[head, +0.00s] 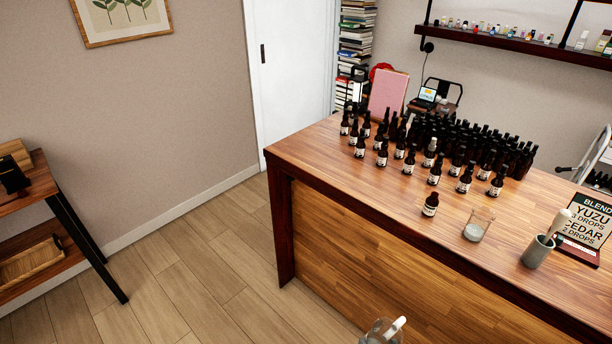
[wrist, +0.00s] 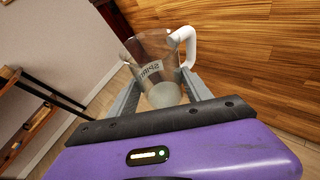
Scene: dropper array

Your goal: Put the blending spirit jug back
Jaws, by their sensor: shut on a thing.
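The blending spirit jug (wrist: 150,58) is a clear jug with a white handle and a label reading "SPIRIT"; some pale content shows at its bottom. In the wrist view it sits between the two fingers of my gripper (wrist: 160,92), which is shut on it. It looks tilted in that view. In the head view the jug (head: 381,332) shows at the bottom edge, cut off by the frame, in front of the wooden counter (head: 330,165) and apart from it. My gripper is not visible in the head view.
Many dark dropper bottles (head: 435,172) crowd the counter. A glass beaker (head: 478,225), a grey cup (head: 538,251) and a blend sign (head: 588,225) stand on its right part. A dark-legged shelf table (head: 45,215) stands at the left. The floor between is clear.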

